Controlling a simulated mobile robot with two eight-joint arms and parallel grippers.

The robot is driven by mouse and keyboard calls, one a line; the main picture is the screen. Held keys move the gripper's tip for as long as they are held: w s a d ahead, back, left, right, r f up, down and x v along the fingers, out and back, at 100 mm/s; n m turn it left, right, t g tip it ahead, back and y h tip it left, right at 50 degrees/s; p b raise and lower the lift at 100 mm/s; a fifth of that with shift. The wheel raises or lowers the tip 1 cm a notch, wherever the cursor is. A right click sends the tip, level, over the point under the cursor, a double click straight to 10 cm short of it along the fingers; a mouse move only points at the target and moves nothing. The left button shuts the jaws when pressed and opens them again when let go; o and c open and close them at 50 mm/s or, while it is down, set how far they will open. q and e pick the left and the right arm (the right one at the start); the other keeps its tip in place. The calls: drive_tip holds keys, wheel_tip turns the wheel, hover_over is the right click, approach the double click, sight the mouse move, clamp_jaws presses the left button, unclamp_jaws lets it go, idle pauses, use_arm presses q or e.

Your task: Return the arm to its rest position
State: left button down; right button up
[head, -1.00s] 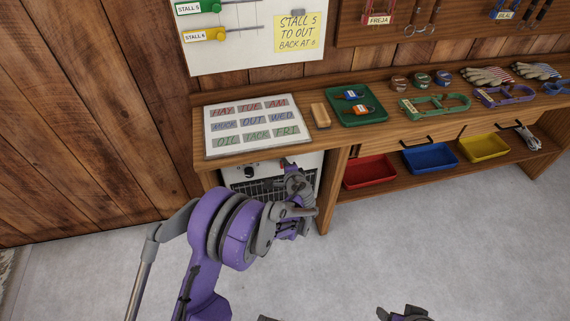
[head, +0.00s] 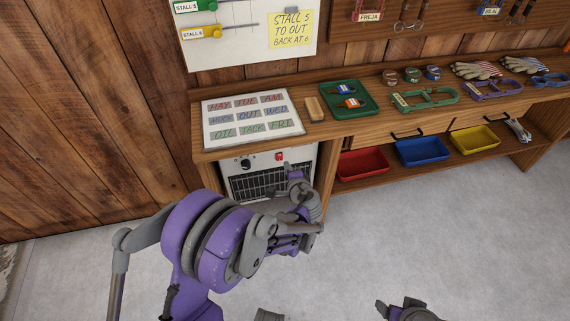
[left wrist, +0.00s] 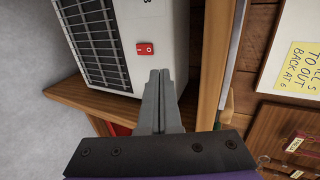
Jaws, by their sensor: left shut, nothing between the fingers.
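My purple and grey left arm comes in from the lower left of the head view, folded at the elbow. Its gripper end (head: 297,182) is in front of the white heater under the bench, and its fingers are hard to make out there. In the left wrist view the two grey fingers (left wrist: 161,82) are together with nothing between them. The heater (left wrist: 145,30) with its red switch (left wrist: 145,50) shows just beyond the fingertips. I cannot tell whether there is a gap between them.
The wooden bench (head: 330,133) runs along the wall. On it are a lettered board (head: 250,143), a green tray (head: 365,110) and several tack items. Red (head: 362,178), blue (head: 424,163) and yellow (head: 475,151) bins sit on the lower shelf. The grey floor (head: 450,230) is clear.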

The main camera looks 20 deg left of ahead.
use_arm(q)
drive_tip(key=shift+s+d+r, duration=0.25)
drive_tip(key=shift+s+r, duration=0.1)
drive_tip(key=shift+s, duration=0.05)
